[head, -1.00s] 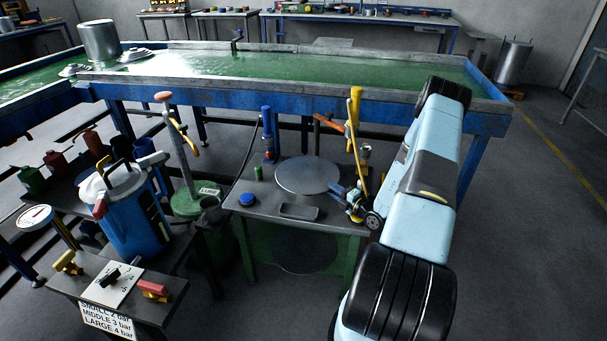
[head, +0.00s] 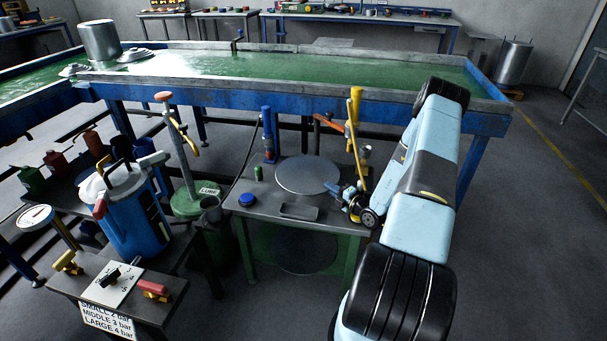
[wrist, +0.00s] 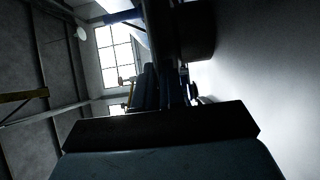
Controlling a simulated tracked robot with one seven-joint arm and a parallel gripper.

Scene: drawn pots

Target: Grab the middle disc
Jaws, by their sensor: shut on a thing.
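A round grey disc (head: 307,174) lies flat at the top of the small green-legged bench. A second, darker round disc (head: 303,252) shows below the bench top. My gripper (head: 337,188) reaches in from the right, at the near right rim of the upper disc, and is shut on that rim. The fingertips are small in the head view, and the exact grip is hard to see. In the wrist view the dark fingers (wrist: 165,88) point away from the camera, with a large blurred pale surface to their right.
The bench top (head: 246,222) also bears a blue round cap (head: 247,199), a small tray (head: 299,211) and a blue upright cylinder (head: 268,135). A yellow lever (head: 356,130) stands close to my gripper. A blue pressure pot (head: 135,220) stands left. The long green tank (head: 320,85) is behind.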

